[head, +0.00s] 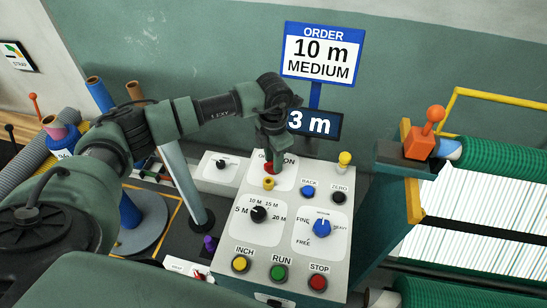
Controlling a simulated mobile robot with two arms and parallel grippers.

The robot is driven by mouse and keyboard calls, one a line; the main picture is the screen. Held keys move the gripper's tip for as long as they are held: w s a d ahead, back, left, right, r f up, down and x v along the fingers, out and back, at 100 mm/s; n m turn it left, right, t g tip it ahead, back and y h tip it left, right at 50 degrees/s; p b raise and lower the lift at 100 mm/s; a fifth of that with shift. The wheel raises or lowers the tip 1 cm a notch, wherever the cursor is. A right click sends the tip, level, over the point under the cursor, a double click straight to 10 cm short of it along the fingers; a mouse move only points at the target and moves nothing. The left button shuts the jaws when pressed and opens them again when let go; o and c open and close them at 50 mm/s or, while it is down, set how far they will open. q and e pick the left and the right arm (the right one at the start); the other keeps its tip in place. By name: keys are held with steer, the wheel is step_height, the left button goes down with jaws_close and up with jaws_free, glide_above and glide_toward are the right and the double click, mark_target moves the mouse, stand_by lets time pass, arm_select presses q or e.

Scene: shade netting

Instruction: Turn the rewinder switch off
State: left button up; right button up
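The control panel (280,232) has a light grey sloping face. Near its top is a red switch (268,168), with "ON" to its right and a partly hidden label starting with "O" to its left. A small yellow part (268,184) shows just below the red. My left gripper (271,158) points down directly over this switch, and its fingertips cover much of it. I cannot tell whether the fingers touch or grip it, nor which way the switch is set. My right gripper is not in view.
The panel also carries a black length dial (258,214), a blue dial (321,228) and INCH, RUN (279,272) and STOP buttons. A display (315,122) reads "3 m" below an order sign (322,55) for 10 m, medium. Green netting (500,145) lies right.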

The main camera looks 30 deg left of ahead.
arm_select(q)
jaws_close()
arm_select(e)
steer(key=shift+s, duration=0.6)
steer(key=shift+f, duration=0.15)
